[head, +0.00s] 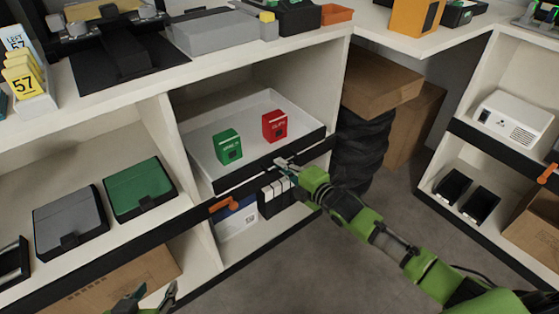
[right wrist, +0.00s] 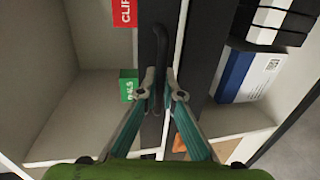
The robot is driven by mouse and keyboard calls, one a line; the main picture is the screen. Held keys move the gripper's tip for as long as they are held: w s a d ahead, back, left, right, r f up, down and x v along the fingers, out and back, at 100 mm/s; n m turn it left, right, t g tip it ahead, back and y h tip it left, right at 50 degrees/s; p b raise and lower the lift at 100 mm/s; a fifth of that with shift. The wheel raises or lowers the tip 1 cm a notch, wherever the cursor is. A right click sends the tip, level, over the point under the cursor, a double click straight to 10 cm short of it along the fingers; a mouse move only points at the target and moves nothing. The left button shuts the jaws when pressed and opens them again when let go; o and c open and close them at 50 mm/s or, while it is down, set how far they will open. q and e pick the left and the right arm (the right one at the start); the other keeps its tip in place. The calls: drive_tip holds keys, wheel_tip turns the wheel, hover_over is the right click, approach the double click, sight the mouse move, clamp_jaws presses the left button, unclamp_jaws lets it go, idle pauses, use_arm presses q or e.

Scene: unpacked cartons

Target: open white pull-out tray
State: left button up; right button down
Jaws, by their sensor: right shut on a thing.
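The white pull-out tray (head: 202,160) sits in the upper shelf bay of the cabinet, with a black front edge and a dark handle (right wrist: 155,65). A green box (head: 227,147) and a red box (head: 274,126) stand in it. Both boxes show partly in the right wrist view. My right gripper (head: 284,163) is at the middle of the tray's front, its fingers (right wrist: 166,97) shut on the handle. In the head view the gripper hides part of the handle. My left gripper (head: 148,296) is open and empty at the bottom edge, low in front of the cabinet, away from the tray.
A blue and white box (head: 236,222) and dark binders (head: 274,198) stand below the tray. An orange clip (head: 223,204) is on the shelf edge. Lidded grey and green bins (head: 139,187) sit in the left bay. Cartons and black tyres (head: 360,145) stand right. The floor in front is clear.

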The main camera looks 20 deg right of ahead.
use_arm(q)
drive_tip(key=s+a+f+g+y+p, duration=0.1)
drive_tip(key=s+a+g+p, duration=0.15)
drive_tip(key=s, duration=0.35)
drive_tip(key=s+a+f+g+y+p, duration=0.1)
drive_tip(key=s+f+g+p, duration=0.1)
drive_tip(key=s+g, duration=0.3)
wheel_tip(320, 180, down, 21)
drive_tip(key=s+p, duration=0.2)
drive_tip(key=p, duration=0.3)
drive_tip(key=shift+s, duration=0.4)
use_arm(e)
drive_tip(key=f+v, duration=0.2)
drive_tip(key=v, duration=0.7)
drive_tip(key=s+f+v, duration=0.1)
drive_tip(key=f+v, duration=0.1)
drive_tip(key=v, duration=0.7)
use_arm(q)
drive_tip(key=shift+r, duration=0.1)
use_arm(e)
drive_tip(key=shift+s+d, duration=0.1)
use_arm(q)
drive_tip(key=shift+a, duration=0.1)
use_arm(e)
drive_tip(key=c, duration=2.2)
unclamp_jaws()
